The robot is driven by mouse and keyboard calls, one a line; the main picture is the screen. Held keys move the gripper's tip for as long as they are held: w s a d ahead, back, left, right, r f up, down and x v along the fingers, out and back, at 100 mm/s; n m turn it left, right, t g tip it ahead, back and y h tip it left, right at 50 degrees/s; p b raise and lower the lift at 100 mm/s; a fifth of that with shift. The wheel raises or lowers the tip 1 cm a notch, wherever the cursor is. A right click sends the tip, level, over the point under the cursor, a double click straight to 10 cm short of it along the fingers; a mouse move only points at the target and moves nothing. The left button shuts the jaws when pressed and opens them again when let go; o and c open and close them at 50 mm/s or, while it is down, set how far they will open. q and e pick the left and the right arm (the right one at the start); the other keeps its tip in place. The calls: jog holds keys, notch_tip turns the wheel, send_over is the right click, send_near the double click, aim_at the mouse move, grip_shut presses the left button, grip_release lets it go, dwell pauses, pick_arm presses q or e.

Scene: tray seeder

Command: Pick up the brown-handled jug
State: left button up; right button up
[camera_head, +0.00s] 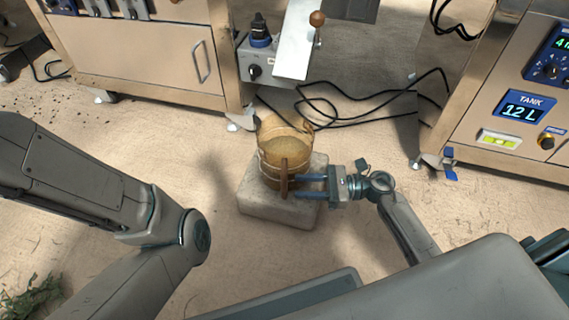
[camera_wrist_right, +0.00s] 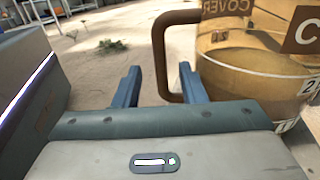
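The jug (camera_head: 285,150) is a see-through yellowish vessel with tan contents, standing upright on a pale stone-like block (camera_head: 262,206). Its brown handle (camera_head: 284,178) faces the camera in the head view. In the right wrist view the jug (camera_wrist_right: 255,60) shows a brown "COVER" label, and the handle (camera_wrist_right: 159,55) is a squared brown loop. My right gripper (camera_head: 308,187) comes from the right at handle height. Its fingers (camera_wrist_right: 160,88) are open, with the handle upright between them in the picture and gaps on both sides. My left gripper is out of view.
A wooden-framed cabinet (camera_head: 145,55) with a grey control box (camera_head: 265,68) stands behind the jug. A tank panel cabinet (camera_head: 510,110) is at the right. Black cables (camera_head: 370,122) lie behind the block. The sandy floor left of the block is mostly clear.

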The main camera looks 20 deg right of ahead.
aim_at(284, 185)
jog(key=b+x, duration=0.3)
jog(key=x, duration=0.3)
jog(key=shift+d, duration=0.1)
grip_shut()
jog(key=shift+r, duration=0.1)
dwell(1.2)
